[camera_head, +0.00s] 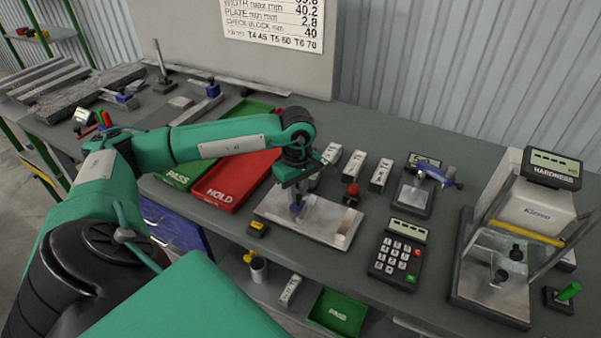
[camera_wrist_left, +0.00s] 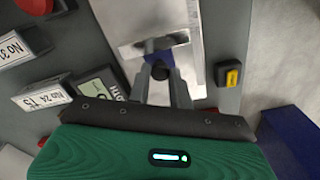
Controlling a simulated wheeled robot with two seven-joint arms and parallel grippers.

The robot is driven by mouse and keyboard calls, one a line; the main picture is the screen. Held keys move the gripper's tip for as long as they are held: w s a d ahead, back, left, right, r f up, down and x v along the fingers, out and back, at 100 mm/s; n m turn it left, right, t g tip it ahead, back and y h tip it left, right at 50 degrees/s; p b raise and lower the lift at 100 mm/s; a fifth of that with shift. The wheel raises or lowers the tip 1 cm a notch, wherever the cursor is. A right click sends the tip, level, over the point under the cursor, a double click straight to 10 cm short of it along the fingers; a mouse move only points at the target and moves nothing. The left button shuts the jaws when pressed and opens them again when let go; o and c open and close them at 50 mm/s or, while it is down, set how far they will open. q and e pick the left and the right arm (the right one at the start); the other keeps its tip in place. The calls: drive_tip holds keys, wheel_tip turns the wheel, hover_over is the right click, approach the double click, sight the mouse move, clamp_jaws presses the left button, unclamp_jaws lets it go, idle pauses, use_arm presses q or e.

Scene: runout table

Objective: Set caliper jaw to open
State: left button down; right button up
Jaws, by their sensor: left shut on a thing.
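My left gripper (camera_head: 296,203) reaches down over a silver plate (camera_head: 331,232) near the table's front edge. In the left wrist view, the gripper (camera_wrist_left: 161,82) has its two fingers close together around a small blue and dark part (camera_wrist_left: 158,57). This part looks like the caliper's sliding jaw piece. A thin metal bar runs crosswise beside it over the plate (camera_wrist_left: 190,20). A small display (camera_wrist_left: 98,86), perhaps the caliper's readout, shows partly behind the gripper's edge. The fingers hide much of the caliper, so the jaw gap cannot be told. My right gripper is not in view.
A red HOLD tray (camera_head: 222,185) and a green PASS tray (camera_head: 180,178) lie left of the plate. Labelled blocks (camera_head: 353,165) and a red knob (camera_head: 351,192) stand behind it. A calculator-like keypad (camera_head: 397,255) and a hardness tester (camera_head: 530,215) are to the right.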

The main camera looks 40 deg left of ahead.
sight(298, 196)
use_arm(q)
drive_tip(key=c, duration=1.3)
unclamp_jaws()
drive_tip(key=shift+o, duration=0.2)
wheel_tip(298, 196, up, 14)
drive_tip(key=b, duration=0.2)
drive_tip(key=shift+f, duration=0.1)
